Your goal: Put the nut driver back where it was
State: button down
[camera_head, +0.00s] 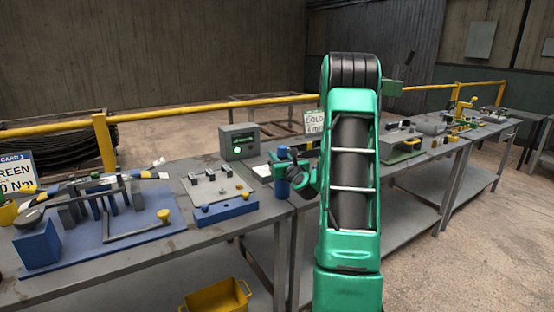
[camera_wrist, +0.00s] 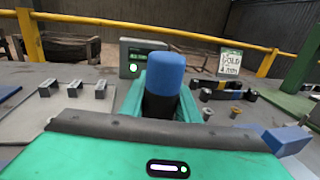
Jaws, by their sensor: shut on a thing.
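The nut driver (camera_wrist: 165,75) has a blue rounded handle top and a dark section below it. In the wrist view it stands upright between the teal fingers of my gripper (camera_wrist: 160,102), which is shut on it. In the head view my gripper (camera_head: 291,172) holds the blue driver (camera_head: 282,187) over the back right part of the near bench, to the right of a grey plate with a blue front (camera_head: 228,213). The driver's lower end is hidden in the wrist view, and I cannot tell whether it touches anything.
A grey box with a green display (camera_head: 239,142) stands behind the plate. A blue rack board (camera_head: 110,240) with grey posts fills the left bench. A yellow bin (camera_head: 218,297) is below. A sign (camera_head: 314,122) stands behind my arm. More fixtures stand on the right bench.

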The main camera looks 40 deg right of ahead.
jog(key=c, duration=1.4)
grip_release()
jog(key=shift+f, duration=0.1)
jog(key=shift+o, duration=0.2)
jog(key=v, duration=1.2)
jog(key=w+a+n+y, duration=0.2)
jog(key=a+n+y, duration=0.2)
jog(key=a+n, duration=0.25)
jog(key=w+a+n+y, duration=0.3)
jog(key=a+n, duration=0.3)
jog(key=a, duration=0.2)
jog(key=s+a+f+n+g+y, duration=0.2)
jog(key=a+f+n+g, duration=0.1)
jog(key=a+n, duration=0.2)
jog(key=s+a+f+n+g+y, duration=0.1)
jog(key=s+a+f+n+g, duration=0.2)
jog(key=a+n, duration=0.25)
jog(key=s+a+r+n+g+h, duration=0.1)
jog(key=s+n+g, duration=0.9)
jog(key=s, duration=1.8)
jog(key=shift+s+r+n+h, duration=0.3)
jog(key=shift+r+n+h, duration=0.2)
jog(key=shift+r+n, duration=0.4)
